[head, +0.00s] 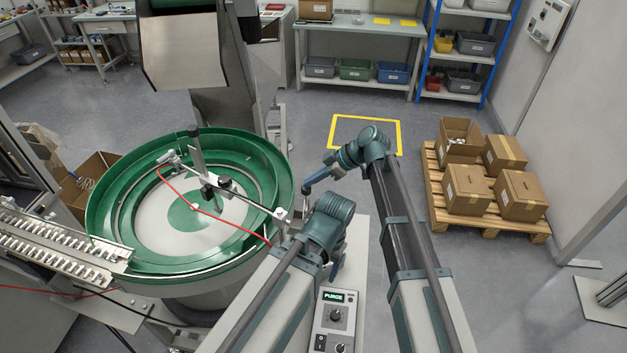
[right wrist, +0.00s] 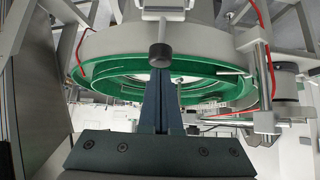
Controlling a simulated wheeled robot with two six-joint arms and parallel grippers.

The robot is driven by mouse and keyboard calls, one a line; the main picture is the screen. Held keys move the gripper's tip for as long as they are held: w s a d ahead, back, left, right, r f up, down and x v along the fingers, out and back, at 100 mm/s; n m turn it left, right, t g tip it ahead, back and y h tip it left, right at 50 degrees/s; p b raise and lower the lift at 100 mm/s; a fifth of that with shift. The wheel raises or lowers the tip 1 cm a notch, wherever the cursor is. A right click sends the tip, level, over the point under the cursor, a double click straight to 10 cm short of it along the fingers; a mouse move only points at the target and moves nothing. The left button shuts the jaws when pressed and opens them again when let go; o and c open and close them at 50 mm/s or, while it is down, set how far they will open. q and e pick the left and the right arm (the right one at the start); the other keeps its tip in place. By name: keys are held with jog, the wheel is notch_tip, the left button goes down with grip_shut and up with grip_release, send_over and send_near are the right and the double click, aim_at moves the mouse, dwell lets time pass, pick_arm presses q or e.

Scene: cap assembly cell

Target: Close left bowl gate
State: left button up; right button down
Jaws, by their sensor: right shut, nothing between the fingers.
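The green bowl (head: 105,190) fills the left of the head view, with a pale floor inside it. It also shows in the right wrist view (right wrist: 200,70), apparently upside down. My right gripper (head: 309,186) is just off the bowl's right rim. Its dark fingers (right wrist: 160,90) are together and empty. A black round knob (right wrist: 161,54) is at or just beyond the fingertips; contact cannot be told. I cannot tell whether this knob belongs to the gate, or how the gate stands. My left gripper (head: 336,262) is low beside its wrist, mostly hidden by its own arm.
A silver post (head: 282,216) with a rod and red hose (head: 240,232) stands at the bowl's near right edge. A control box (head: 335,318) reading PURGE stands in front. A metal chute (head: 180,60) hangs over the bowl. Boxes on a pallet (head: 437,205) stand right.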

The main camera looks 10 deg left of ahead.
aim_at(306, 198)
pick_arm(q)
jog(key=shift+f, duration=0.2)
pick_arm(e)
jog(key=shift+f, duration=0.2)
jog(key=f+b, duration=0.5)
jog(key=shift+s+d, duration=0.15)
jog(key=shift+s, duration=0.05)
pick_arm(q)
notch_tip(306, 198, down, 5)
jog(key=shift+s+f, duration=0.1)
